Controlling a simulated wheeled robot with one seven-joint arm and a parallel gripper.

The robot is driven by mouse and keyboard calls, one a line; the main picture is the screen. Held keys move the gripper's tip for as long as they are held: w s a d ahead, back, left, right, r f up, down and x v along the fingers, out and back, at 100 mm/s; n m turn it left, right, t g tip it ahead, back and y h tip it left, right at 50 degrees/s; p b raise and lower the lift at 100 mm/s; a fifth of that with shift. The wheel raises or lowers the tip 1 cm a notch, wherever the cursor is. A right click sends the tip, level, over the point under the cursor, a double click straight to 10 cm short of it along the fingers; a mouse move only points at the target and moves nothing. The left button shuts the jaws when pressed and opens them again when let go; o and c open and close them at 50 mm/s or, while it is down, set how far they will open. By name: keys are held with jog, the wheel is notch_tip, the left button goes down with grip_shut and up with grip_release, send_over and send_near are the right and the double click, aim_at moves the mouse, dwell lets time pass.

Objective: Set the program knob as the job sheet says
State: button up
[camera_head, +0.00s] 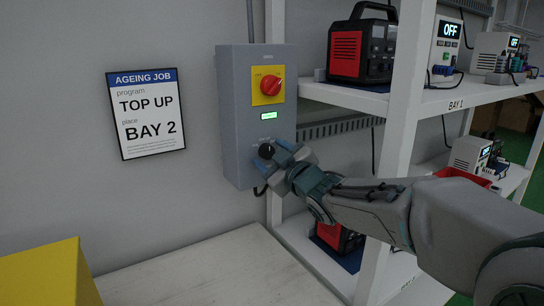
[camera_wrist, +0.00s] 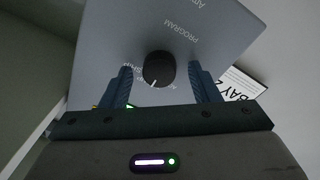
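The job sheet (camera_head: 147,115) on the wall reads "AGEING JOB, program TOP UP, place BAY 2". The black round program knob (camera_head: 266,151) is low on the front of the grey control box (camera_head: 232,120). In the wrist view the knob (camera_wrist: 158,68) has a white pointer mark toward its lower left, and "PROGRAM" is printed beside it. My gripper (camera_wrist: 161,78) is open, with one finger on each side of the knob and a visible gap on both sides. My gripper also shows at the knob in the head view (camera_head: 272,157). The position labels are partly hidden or unreadable.
A red rotary switch (camera_head: 271,86) on a yellow plate and a lit green display (camera_head: 268,116) sit above the knob. Shelving (camera_head: 400,95) with power units stands to the right. A pale bench top (camera_head: 215,272) and a yellow block (camera_head: 50,277) are below.

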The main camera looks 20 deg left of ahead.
jog(key=v, duration=1.3)
jog(key=shift+s+d+p, duration=0.3)
jog(key=shift+p, duration=0.15)
